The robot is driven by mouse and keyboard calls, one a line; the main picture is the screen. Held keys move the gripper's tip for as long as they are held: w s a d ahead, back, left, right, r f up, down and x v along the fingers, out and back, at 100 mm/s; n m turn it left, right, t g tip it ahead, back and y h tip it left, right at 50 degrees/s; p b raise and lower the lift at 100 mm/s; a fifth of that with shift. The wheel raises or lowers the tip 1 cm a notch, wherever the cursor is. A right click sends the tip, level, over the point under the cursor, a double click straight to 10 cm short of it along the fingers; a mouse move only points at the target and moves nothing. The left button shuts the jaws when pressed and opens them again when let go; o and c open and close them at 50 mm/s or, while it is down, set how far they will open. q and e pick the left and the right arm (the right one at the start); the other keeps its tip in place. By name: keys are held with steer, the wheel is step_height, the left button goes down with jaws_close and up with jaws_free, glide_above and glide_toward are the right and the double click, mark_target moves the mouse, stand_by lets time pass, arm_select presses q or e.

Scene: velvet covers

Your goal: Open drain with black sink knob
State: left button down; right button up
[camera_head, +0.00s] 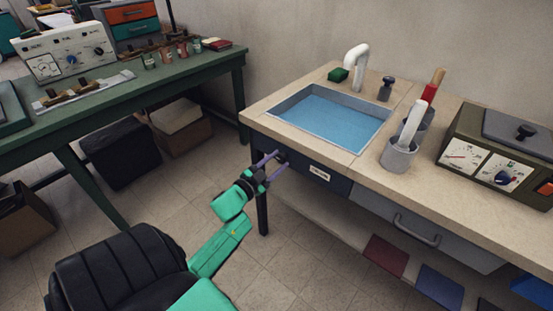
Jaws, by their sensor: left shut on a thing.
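The sink basin (388,121) is set in a beige counter and holds blue water. A small black knob (282,156) sits on the dark front panel below the basin's left side. My left gripper (277,160), with purple fingers, is at that panel and shut on the knob, which is partly hidden between the fingers. The drain is not visible under the water. My right gripper is not in view.
A white faucet (357,58), a green sponge (338,75) and a black-topped dispenser (386,89) stand behind the basin. A grey cup (398,157) with utensils stands to its right. A black chair (120,270) is at lower left.

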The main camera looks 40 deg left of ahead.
arm_select(q)
steer(key=m, duration=0.4)
steer(key=shift+f+m+b, duration=0.2)
steer(key=shift+m+b, duration=0.1)
steer(key=shift+b, duration=0.1)
steer(key=m+b, duration=0.1)
steer(key=m, duration=0.3)
steer(key=shift+d, duration=0.1)
steer(key=shift+m, duration=0.4)
steer(key=shift+c, duration=1.7)
jaws_free()
steer(key=shift+s, duration=0.1)
steer(key=s, duration=1.4)
steer(key=shift+s+d+b, duration=0.15)
steer(key=shift+s+b, duration=0.05)
steer(key=shift+b, duration=0.1)
